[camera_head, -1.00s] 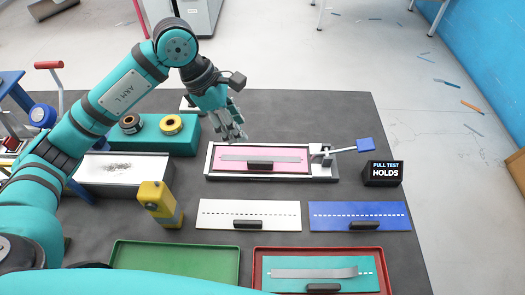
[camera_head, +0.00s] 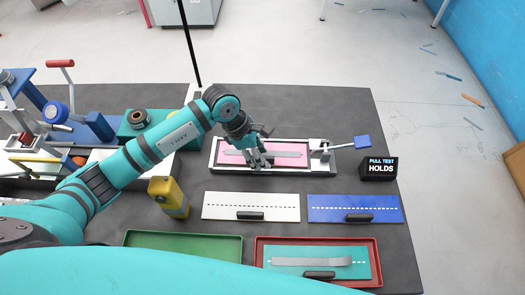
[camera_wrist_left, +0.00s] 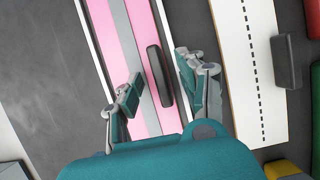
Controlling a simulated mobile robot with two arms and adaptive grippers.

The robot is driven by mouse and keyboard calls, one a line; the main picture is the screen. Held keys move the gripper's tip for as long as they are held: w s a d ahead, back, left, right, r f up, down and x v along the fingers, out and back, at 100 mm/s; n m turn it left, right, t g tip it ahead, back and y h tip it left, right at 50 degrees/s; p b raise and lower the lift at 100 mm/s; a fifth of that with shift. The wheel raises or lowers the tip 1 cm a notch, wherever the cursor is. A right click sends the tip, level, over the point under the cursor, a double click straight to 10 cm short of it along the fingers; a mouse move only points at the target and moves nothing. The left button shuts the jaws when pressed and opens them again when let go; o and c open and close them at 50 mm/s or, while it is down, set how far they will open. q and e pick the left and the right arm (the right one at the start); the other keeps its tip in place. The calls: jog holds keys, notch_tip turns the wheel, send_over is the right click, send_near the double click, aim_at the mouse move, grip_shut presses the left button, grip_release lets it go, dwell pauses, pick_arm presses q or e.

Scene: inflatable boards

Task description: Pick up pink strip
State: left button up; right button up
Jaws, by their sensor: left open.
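The pink strip (camera_head: 297,148) lies flat in a pale clamp frame at the back middle of the table. A grey band runs along it, and a dark handle sits on it. I cannot tell whether the fingers touch the handle. My right gripper is not in view.
A lever with a blue end (camera_head: 361,142) and a black "PULL TEST HOLDS" box (camera_head: 378,169) stand right of the frame. White (camera_head: 228,200) and blue (camera_head: 330,202) boards lie in front. A green tray (camera_head: 150,240) and a red tray (camera_head: 374,246) are nearer, the red one holding a teal board.

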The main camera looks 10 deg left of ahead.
pick_arm(q)
jog(key=shift+f, duration=0.15)
grip_shut()
dwell(0.4)
notch_tip(320, 180, up, 9)
jog(key=shift+b, duration=1.2)
jog(key=s+a+r+m+g+y, duration=0.1)
jog(key=s+a+m, duration=0.3)
jog(key=m, duration=0.6)
jog(key=s+a+r+m+g+y, duration=0.2)
jog(key=s+m, duration=0.4)
jog(key=m, duration=0.4)
jog(key=shift+s+a+r+g+y, duration=0.2)
jog(key=shift+s+a+g+y, duration=0.2)
jog(key=shift+a+g+y, duration=0.55)
